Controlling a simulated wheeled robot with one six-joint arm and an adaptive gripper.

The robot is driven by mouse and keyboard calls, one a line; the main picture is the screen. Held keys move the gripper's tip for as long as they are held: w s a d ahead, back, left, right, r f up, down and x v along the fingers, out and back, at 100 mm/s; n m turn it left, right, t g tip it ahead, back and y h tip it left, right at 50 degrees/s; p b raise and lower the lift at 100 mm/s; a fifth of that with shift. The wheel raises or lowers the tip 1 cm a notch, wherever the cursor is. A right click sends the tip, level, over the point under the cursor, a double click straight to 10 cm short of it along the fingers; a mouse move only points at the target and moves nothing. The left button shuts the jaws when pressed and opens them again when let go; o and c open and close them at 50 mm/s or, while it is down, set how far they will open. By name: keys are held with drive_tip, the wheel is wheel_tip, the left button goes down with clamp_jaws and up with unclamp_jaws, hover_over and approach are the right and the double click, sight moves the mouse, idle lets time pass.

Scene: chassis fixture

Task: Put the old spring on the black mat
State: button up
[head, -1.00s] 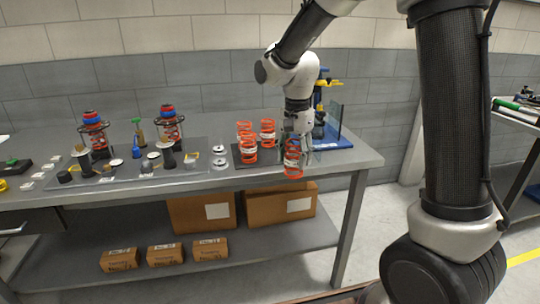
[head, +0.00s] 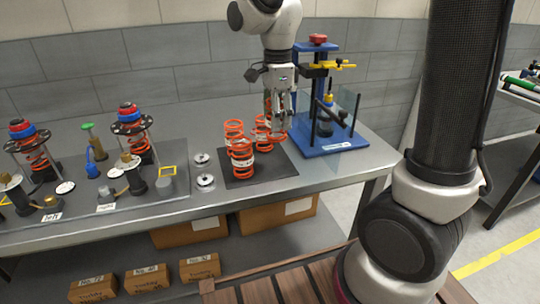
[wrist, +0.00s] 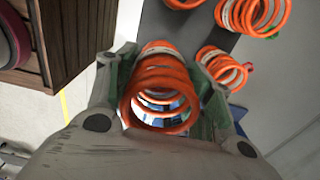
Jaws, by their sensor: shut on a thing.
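My gripper (head: 281,128) is shut on an orange coil spring, which fills the middle of the wrist view (wrist: 160,92) between the fingers. In the head view the held spring is largely covered by the gripper. The black mat (head: 282,172) lies near the right end of the bench. Three similar orange springs with pale bands stand on it: a front one (head: 242,160), a back left one (head: 234,131) and a back right one (head: 261,136). My gripper is behind the mat's right part, close to the back right spring. I cannot tell the held spring's exact height.
A blue press (head: 325,140) with a clear guard stands just right of the mat. Two metal discs (head: 204,181) lie left of it. A grey tray (head: 140,202) with strut assemblies and small parts is farther left. The mat's front right part is bare.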

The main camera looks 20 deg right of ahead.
drive_tip(key=shift+w+f, duration=0.15)
drive_tip(key=shift+f, duration=4.8)
drive_tip(key=shift+f, duration=0.15)
drive_tip(key=o, duration=1.3)
drive_tip(key=shift+o, duration=0.2)
